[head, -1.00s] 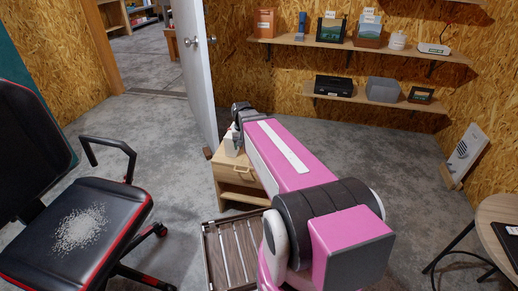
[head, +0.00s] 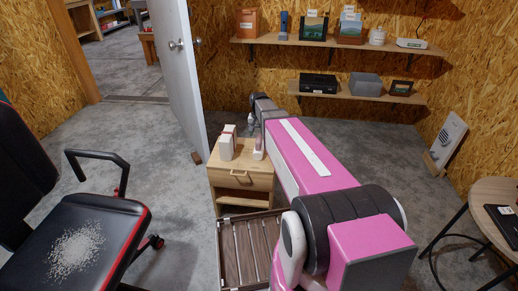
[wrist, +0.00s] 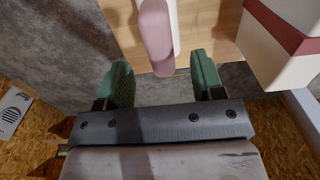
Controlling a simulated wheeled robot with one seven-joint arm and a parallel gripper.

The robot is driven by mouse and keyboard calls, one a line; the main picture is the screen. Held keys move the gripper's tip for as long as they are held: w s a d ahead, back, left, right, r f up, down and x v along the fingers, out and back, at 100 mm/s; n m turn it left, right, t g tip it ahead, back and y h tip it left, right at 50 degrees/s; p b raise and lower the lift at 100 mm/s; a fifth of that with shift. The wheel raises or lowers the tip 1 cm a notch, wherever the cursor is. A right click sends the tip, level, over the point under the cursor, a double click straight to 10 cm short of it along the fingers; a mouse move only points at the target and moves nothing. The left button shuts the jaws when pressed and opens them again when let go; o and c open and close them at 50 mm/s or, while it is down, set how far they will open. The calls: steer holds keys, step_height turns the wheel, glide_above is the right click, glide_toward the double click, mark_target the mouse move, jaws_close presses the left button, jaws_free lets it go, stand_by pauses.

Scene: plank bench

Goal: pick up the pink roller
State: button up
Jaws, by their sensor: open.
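The pink roller (wrist: 155,38) shows in the wrist view as a rounded pink bar with a white part beside it, over the wooden top of a small cabinet (wrist: 205,30). My gripper (wrist: 160,64) is open, its two green fingers apart. The near end of the roller appears between the fingertips; I cannot tell whether they touch it. In the head view a small pale pink and white piece, likely the roller (head: 258,150), stands at the right of the cabinet top, just below my gripper (head: 251,121), partly hidden by my arm.
White boxes with a red band (head: 226,148) stand left of the roller on the cabinet (head: 240,178); one box (wrist: 280,50) is close at right in the wrist view. A slatted crate (head: 230,255) is in front. A chair (head: 85,240) stands left, an open door (head: 180,80) behind.

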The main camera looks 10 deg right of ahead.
mark_target(259, 138)
step_height(259, 138, down, 5)
stand_by(0.3)
steer(key=shift+c, duration=0.3)
steer(key=c, duration=1)
steer(key=shift+r, duration=0.1)
steer(key=shift+r, duration=0.45)
steer(key=r, duration=0.3)
steer(key=shift+s+a+r, duration=0.1)
steer(key=shift+s+r, duration=0.1)
steer(key=shift+r, duration=0.1)
steer(key=s+a+r, duration=0.2)
steer(key=a, duration=0.1)
steer(key=s+a+r, duration=0.2)
steer(key=a, duration=0.1)
steer(key=s+a+r, duration=0.2)
steer(key=a, duration=0.1)
steer(key=shift+s+r, duration=0.2)
steer(key=shift+s, duration=0.1)
